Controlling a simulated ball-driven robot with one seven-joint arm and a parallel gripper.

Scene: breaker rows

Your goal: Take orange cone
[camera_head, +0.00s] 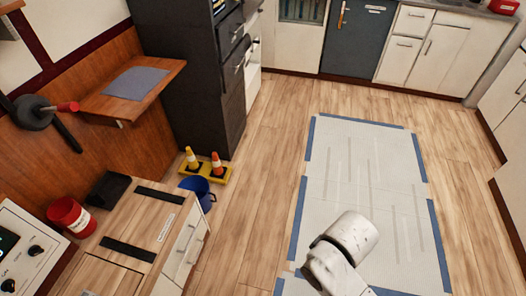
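A small orange cone (217,165) with a pale band stands on a yellow base or tray (224,178) on the floor, at the foot of the dark cabinet. A yellow cone (192,157) with a pale band stands just left of it on the same yellow base. The lower front of the base is partly hidden by a blue bucket. My white arm shows at the bottom centre right, well to the right of the cones and nearer to me. My gripper cannot be made out in this view.
The blue bucket (197,187) stands right in front of the cones. A wooden cabinet (160,222) is at the lower left, with a red can (70,216) and a black tray (108,189). A tall dark cabinet (195,80) rises behind the cones. Wooden floor (255,180) right of them is clear, beside a taped white sheet (375,165).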

